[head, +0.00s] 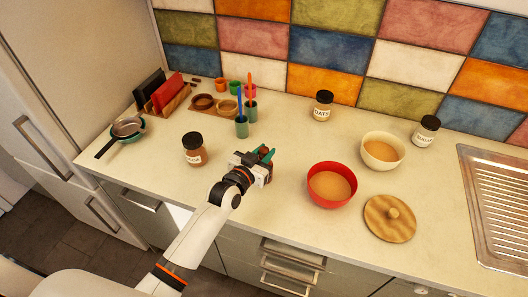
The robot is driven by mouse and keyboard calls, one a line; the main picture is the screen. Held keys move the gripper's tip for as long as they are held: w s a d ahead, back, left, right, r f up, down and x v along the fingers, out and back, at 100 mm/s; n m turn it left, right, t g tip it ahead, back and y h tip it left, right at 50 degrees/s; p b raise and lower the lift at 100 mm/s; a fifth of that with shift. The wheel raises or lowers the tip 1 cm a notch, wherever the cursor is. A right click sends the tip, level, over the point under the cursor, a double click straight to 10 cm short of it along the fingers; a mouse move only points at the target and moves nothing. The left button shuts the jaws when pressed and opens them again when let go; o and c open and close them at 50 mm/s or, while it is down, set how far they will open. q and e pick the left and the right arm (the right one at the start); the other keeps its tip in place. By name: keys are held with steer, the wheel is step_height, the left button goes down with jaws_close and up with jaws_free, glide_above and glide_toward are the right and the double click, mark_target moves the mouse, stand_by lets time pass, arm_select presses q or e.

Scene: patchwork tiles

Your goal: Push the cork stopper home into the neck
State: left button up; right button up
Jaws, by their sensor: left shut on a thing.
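My left gripper (265,155) is over the counter near the middle, between the brown jar and the red bowl. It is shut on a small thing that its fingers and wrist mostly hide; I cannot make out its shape. Dark brown shows around the fingers, possibly part of a bottle, but its neck cannot be made out. I cannot tell whether the cork stopper is in the neck or how far in it sits. My right gripper is not in view.
A brown jar with a black lid (193,149) stands left of my gripper. A red bowl (332,186) is to its right, with a cream bowl (383,151) and a wooden lid (390,218) beyond. The sink (495,205) is far right.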

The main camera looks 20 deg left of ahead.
arm_select(q)
steer(key=shift+f, duration=0.3)
steer(key=o, duration=0.9)
steer(key=shift+o, duration=0.6)
steer(key=shift+s+f, duration=0.1)
steer(key=b+v, duration=0.3)
steer(key=v, duration=0.9)
steer(key=shift+r, duration=0.2)
